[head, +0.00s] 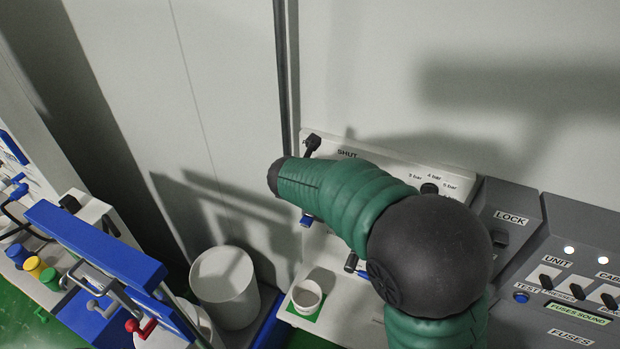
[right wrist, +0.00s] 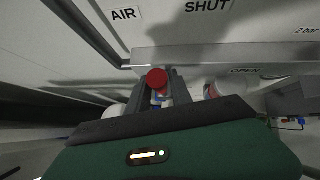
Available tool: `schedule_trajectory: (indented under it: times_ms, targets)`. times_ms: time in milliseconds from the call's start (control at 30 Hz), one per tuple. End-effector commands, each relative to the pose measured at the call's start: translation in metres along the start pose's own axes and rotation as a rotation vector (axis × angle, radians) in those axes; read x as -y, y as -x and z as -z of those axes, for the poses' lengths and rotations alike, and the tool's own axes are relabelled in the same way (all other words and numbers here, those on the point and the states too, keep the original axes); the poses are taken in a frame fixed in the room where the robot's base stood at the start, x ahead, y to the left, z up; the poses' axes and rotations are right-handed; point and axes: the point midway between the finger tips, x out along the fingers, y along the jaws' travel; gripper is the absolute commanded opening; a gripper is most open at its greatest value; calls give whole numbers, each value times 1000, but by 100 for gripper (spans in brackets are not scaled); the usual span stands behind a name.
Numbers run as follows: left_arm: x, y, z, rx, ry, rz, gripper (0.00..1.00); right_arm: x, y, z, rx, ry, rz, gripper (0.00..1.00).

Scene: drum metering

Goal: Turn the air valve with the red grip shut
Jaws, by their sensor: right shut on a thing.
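In the right wrist view, the red grip (right wrist: 157,78) of the air valve sits between the two dark fingers of my right gripper (right wrist: 162,88), which is shut on it. Something blue shows just below the grip, between the fingers. The label AIR (right wrist: 124,14) is above and left of the grip, SHUT (right wrist: 207,6) above and right, and OPEN (right wrist: 244,70) to the right. I cannot tell the lever's exact angle. In the head view, my green right forearm reaches over the panel (head: 318,140) and hides the valve and the gripper. My left gripper is not in view.
A grey LOCK box (head: 507,219) and a fuse unit (head: 575,225) stand right of the panel. A small white cup (head: 307,297) and a large white bin (head: 225,288) are below and left. A blue frame (head: 95,245) with a red-knobbed handle (head: 133,325) is at lower left.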

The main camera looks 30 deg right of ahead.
Motion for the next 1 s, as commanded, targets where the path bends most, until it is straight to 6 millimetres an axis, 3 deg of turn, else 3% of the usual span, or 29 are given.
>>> schedule_trajectory:
  times_ms: [200,233,367,767,867,1000]
  targets:
    - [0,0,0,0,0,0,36,-1,2,-7,12,-2,-2,0]
    - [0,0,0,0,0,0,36,-1,2,-7,12,-2,-3,30]
    - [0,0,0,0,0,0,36,-1,2,-5,9,-2,-2,47]
    - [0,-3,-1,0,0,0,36,0,10,-1,6,-3,-2,48]
    - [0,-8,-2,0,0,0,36,-1,28,-1,7,-3,-6,48]
    - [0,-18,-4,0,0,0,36,-2,67,-1,8,-4,-7,48]
